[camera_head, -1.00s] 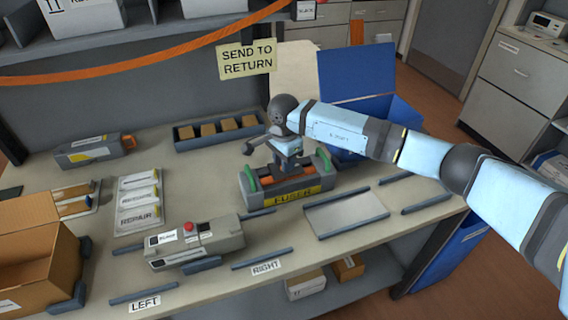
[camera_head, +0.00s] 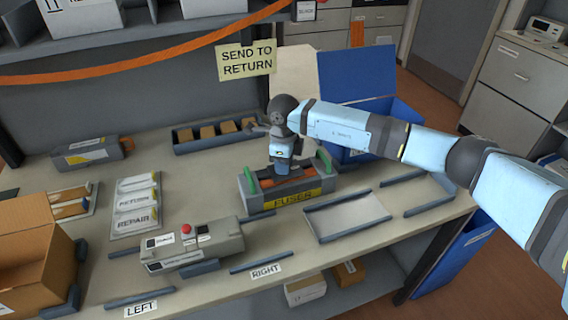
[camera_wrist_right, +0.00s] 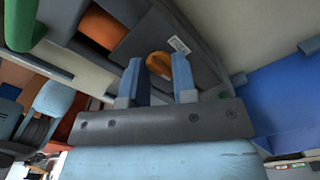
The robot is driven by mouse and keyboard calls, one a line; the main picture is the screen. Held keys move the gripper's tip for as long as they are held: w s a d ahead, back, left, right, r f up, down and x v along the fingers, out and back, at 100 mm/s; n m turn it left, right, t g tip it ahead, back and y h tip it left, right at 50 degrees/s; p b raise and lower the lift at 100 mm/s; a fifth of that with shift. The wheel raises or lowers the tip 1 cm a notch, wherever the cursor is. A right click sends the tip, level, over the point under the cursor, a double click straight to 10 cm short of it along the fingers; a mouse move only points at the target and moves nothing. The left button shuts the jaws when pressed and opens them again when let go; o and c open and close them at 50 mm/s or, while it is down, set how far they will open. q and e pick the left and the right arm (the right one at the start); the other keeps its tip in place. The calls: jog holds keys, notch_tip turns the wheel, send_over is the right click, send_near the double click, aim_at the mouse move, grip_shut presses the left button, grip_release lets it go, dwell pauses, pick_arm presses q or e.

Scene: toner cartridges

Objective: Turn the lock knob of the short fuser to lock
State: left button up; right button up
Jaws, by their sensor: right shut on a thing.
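The short fuser (camera_head: 292,199) is a grey block with a yellow FUSER label, green handles at its ends and orange parts on top. It sits on the bench right of centre in the head view. My right gripper (camera_head: 281,172) points down over its top from behind and hides part of it. In the right wrist view, the orange lock knob (camera_wrist_right: 158,64) shows between the two blue fingertips of my right gripper (camera_wrist_right: 158,68), which is shut on it. A white label lies beside the knob. The knob itself is mostly hidden in the head view. My left gripper is in neither view.
A grey unit with a red button (camera_head: 192,247) stands front left of the fuser. An empty tray (camera_head: 345,216) lies to its right. A long bin of brown boxes (camera_head: 212,143) is behind, and a blue bin (camera_head: 351,73) stands back right. An open carton (camera_head: 45,249) is at left.

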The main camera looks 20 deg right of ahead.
jog(key=shift+o, duration=0.2)
jog(key=shift+m, duration=1.1)
jog(key=o, duration=0.9)
jog(key=shift+r, duration=0.25)
notch_tip(320, 180, up, 13)
jog(key=shift+r, duration=0.2)
